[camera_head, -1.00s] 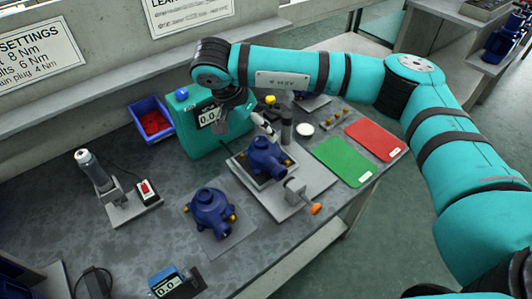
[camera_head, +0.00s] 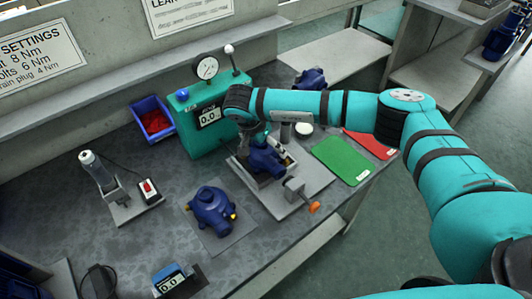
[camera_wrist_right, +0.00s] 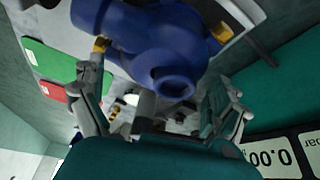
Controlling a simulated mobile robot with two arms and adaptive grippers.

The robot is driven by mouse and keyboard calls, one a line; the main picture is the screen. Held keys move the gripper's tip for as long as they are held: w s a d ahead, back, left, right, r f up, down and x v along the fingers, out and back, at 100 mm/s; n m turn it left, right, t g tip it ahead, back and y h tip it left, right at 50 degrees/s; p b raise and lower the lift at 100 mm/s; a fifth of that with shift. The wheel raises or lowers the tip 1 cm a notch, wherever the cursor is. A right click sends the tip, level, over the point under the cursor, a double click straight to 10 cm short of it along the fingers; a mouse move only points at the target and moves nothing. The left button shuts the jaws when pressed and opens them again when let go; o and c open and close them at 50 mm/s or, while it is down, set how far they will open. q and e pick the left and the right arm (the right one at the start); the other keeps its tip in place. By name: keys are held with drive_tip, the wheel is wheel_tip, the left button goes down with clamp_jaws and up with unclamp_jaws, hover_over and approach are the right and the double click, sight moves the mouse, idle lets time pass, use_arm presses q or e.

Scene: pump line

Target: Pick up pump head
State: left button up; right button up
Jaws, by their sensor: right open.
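A blue pump head (camera_head: 265,160) with orange-yellow fittings sits in a grey fixture (camera_head: 301,194) on the bench. My right gripper (camera_head: 264,137) is over it, partly hidden by its own wrist. In the right wrist view, the open fingers of my right gripper (camera_wrist_right: 156,82) point at the blue pump body (camera_wrist_right: 165,45), one finger on each side of its round port. I cannot tell whether they touch it. A second blue pump (camera_head: 211,207) stands on a grey mat nearer the front. My left gripper is not in view.
A teal test box (camera_head: 198,141) with a gauge stands just behind the fixture. A blue bin (camera_head: 152,118) of red parts is to its left. A green mat (camera_head: 342,160) and a red mat (camera_head: 367,142) lie to the right.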

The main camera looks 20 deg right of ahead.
drive_tip(key=shift+r, duration=0.1)
drive_tip(key=c, duration=1.2)
wheel_tip(320, 180, up, 10)
drive_tip(key=shift+f+b, duration=0.1)
drive_tip(key=shift+b, duration=0.45)
wheel_tip(320, 180, up, 6)
drive_tip(key=p, duration=0.3)
hover_over(265, 143)
